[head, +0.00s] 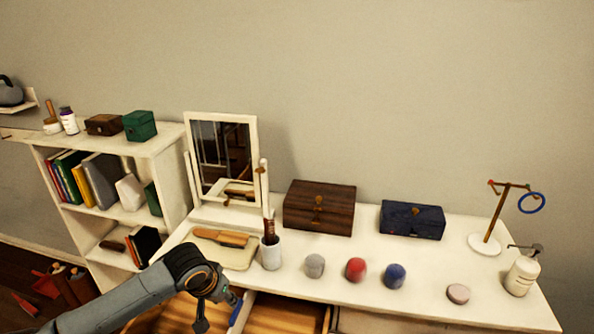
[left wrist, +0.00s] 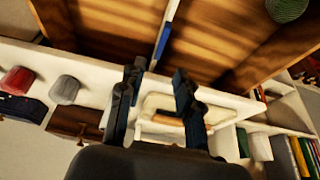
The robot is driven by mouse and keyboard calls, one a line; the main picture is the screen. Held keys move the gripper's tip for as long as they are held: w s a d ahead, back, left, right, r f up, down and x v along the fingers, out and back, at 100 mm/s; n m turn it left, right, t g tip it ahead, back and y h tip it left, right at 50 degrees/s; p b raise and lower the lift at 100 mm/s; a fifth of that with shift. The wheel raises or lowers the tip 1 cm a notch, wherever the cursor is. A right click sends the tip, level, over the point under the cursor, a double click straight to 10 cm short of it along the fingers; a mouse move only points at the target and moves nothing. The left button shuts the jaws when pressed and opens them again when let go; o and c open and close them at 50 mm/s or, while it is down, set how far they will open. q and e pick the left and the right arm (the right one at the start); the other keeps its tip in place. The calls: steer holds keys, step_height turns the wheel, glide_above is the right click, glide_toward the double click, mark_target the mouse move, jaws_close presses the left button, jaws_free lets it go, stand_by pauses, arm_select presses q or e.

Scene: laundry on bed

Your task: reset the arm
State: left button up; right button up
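My left arm comes in from the lower left in the head view. Its gripper (head: 217,305) hangs in front of the white dresser (head: 340,272), over the open drawers. In the left wrist view the two fingers of the left gripper (left wrist: 157,72) stand apart with nothing held between them. Wooden drawer interiors (head: 285,314) show below it, and again in the left wrist view (left wrist: 215,45). A narrow blue item (left wrist: 163,42) lies along the strip between the drawer spaces. My right gripper is not in view.
On the dresser stand a mirror (head: 224,150), a tray with a brush (head: 222,238), a white cup (head: 271,253), a brown box (head: 318,207), a blue box (head: 412,219), several small round items and a jewellery stand (head: 490,225). A bookshelf (head: 175,180) stands left.

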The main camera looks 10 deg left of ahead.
arm_select(q)
steer(key=s+d+f+m+h, duration=0.25)
steer(key=s+d+f, duration=0.25)
steer(key=s+d, duration=0.65)
steer(key=s+a+n+y, duration=0.1)
steer(key=s+a, duration=0.1)
steer(key=s, duration=0.4)
steer(key=s+a+g+y, duration=0.1)
steer(key=s+a, duration=0.2)
steer(key=s, duration=0.2)
steer(key=s+a+n+y, duration=0.1)
steer(key=s+a, duration=0.1)
steer(key=s, duration=0.4)
step_height(320, 180, down, 28)
steer(key=s+g, duration=0.1)
steer(key=s, duration=0.1)
steer(key=s+a+f+g, duration=0.1)
steer(key=s+a+f, duration=0.1)
steer(key=s+f, duration=1.3)
steer(key=shift+s+a+f+m+g+b, duration=0.15)
steer(key=shift+s+a+m+g+b, duration=0.2)
steer(key=shift+s+a+m, duration=0.15)
